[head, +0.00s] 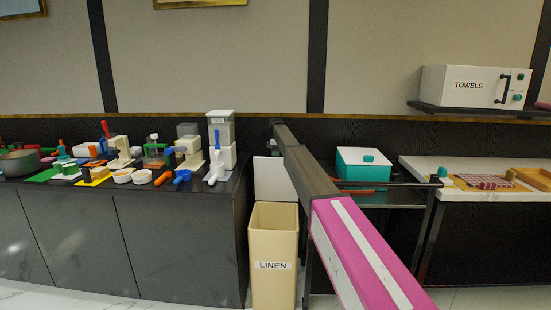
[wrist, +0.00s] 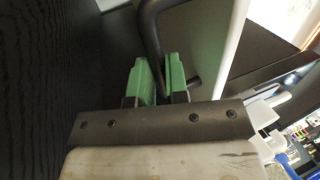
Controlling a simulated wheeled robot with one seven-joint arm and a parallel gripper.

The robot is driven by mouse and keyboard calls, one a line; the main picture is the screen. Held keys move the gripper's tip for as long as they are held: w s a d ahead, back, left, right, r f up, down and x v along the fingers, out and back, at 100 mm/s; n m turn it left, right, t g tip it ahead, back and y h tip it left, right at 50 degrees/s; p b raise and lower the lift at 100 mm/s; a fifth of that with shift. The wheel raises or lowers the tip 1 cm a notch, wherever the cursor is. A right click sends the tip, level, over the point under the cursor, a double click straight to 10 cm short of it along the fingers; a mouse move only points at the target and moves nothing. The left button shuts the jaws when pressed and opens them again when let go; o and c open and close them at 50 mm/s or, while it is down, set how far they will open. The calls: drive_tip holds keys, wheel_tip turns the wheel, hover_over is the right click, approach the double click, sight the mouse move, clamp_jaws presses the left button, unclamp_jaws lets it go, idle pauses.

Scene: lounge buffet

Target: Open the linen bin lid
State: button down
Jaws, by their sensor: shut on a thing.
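The cream linen bin (head: 273,285), with a LINEN label, stands on the floor beside the dark counter. Its top is uncovered and I can see into its opening. The white lid (head: 272,182) stands about upright at the back of the bin; in the wrist view the lid (wrist: 232,50) shows nearly edge-on. My gripper (wrist: 161,82) has green fingers shut on the black lid handle (wrist: 151,30). In the head view my arm hides the gripper and handle.
The dark counter (head: 75,240) at the left holds dispensers, bowls and utensils. A dark cart with a teal box (head: 363,170) stands right of my arm. A white TOWELS cabinet (head: 475,87) sits on a shelf above a pale counter (head: 470,192). Floor shows in front.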

drive_tip(key=c, duration=1.2)
unclamp_jaws()
drive_tip(key=shift+f, duration=0.4)
drive_tip(key=shift+o, duration=0.4)
drive_tip(key=shift+r, duration=0.2)
drive_tip(key=v, duration=1)
drive_tip(key=shift+r, duration=0.35)
drive_tip(key=shift+w, duration=0.1)
